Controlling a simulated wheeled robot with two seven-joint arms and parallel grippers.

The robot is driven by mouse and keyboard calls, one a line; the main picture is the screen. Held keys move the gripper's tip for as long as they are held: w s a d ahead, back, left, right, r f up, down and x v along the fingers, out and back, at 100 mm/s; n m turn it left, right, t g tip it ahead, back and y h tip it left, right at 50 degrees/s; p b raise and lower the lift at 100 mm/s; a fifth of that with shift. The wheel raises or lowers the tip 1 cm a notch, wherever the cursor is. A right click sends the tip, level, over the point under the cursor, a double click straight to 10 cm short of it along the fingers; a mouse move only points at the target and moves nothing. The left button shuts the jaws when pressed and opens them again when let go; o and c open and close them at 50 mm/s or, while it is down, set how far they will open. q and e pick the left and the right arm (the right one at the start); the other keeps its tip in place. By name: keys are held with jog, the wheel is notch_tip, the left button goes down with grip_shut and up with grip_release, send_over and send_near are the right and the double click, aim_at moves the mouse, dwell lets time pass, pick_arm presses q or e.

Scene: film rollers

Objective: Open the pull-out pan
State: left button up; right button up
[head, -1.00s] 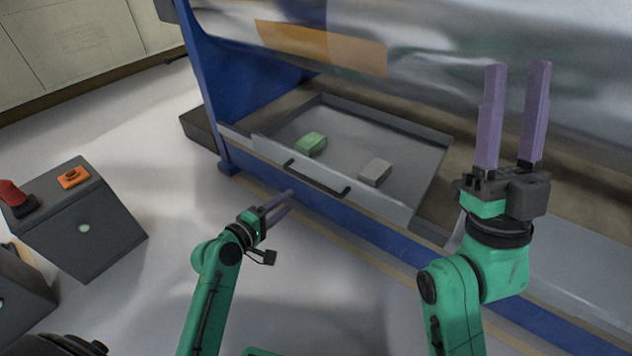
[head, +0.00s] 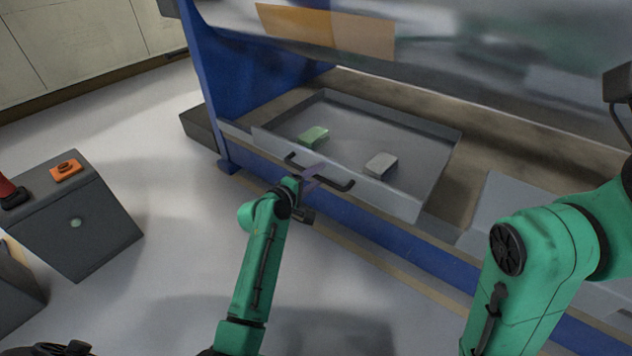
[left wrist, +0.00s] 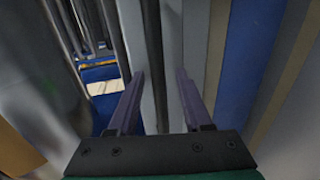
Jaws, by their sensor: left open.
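The pull-out pan (head: 420,136) is a shallow grey tray under the machine, its inside visible from above. Its front wall carries a black bar handle (head: 342,185). A green block (head: 313,136) and a light grey block (head: 380,164) lie in the pan. My right gripper's fingers are out of view.
A blue frame rail (head: 345,218) runs below the pan. A dark control box (head: 75,220) with an orange button piece (head: 66,170) stands on the left. The floor (head: 180,240) between the box and the machine is clear. My right arm fills the lower right.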

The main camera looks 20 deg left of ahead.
pick_arm(q)
grip_shut()
dwell(1.4)
